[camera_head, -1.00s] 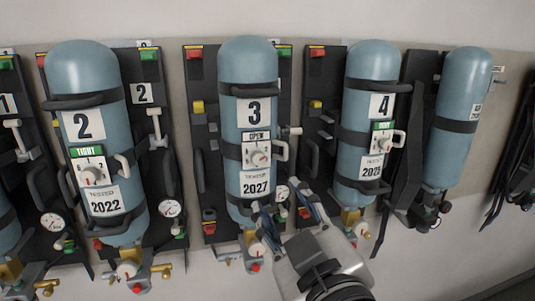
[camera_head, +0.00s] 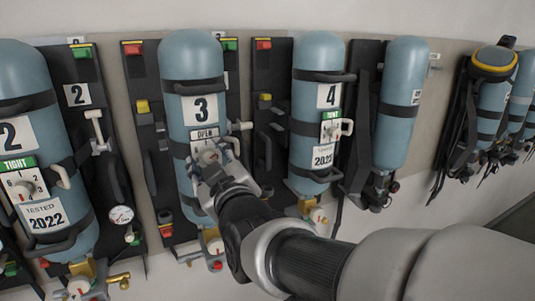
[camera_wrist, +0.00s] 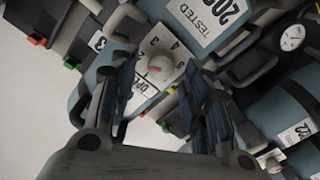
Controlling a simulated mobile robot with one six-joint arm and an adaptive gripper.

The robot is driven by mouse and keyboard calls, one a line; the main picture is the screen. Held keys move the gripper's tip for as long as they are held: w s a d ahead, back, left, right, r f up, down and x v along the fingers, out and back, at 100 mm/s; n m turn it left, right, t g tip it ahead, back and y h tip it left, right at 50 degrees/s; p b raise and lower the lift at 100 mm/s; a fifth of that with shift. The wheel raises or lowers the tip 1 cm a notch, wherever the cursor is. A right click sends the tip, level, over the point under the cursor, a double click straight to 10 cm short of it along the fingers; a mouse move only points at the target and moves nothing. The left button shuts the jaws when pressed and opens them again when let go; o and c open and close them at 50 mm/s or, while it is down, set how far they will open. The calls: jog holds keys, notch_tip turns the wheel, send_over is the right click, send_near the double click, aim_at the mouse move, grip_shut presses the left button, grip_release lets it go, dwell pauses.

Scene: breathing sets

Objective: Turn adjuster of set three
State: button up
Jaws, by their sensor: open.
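Set three is the blue cylinder (camera_head: 193,65) marked 3 in the head view. Its adjuster (camera_head: 208,154) is a round knob on a white numbered plate, under a sign reading OPEN (camera_head: 205,134). In the wrist view the adjuster (camera_wrist: 160,68) is pale with a red mark, and part of the OPEN sign (camera_wrist: 151,83) shows beside it. My gripper (camera_head: 211,161) is in front of the plate with its fingers toward the adjuster. In the wrist view my gripper (camera_wrist: 160,82) is open, with the adjuster just beyond and between its fingertips. I cannot tell whether they touch it.
Set two (camera_head: 30,180) stands left and set four (camera_head: 319,90) right, each with a handle beside its dial. A pale handle (camera_head: 232,146) is close to my gripper. A gauge (camera_wrist: 292,37) shows in the wrist view. Further sets (camera_head: 495,95) hang at the far right.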

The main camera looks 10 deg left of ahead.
jog(key=shift+w+a, duration=0.25)
jog(key=shift+w, duration=0.2)
grip_shut()
dwell(0.4)
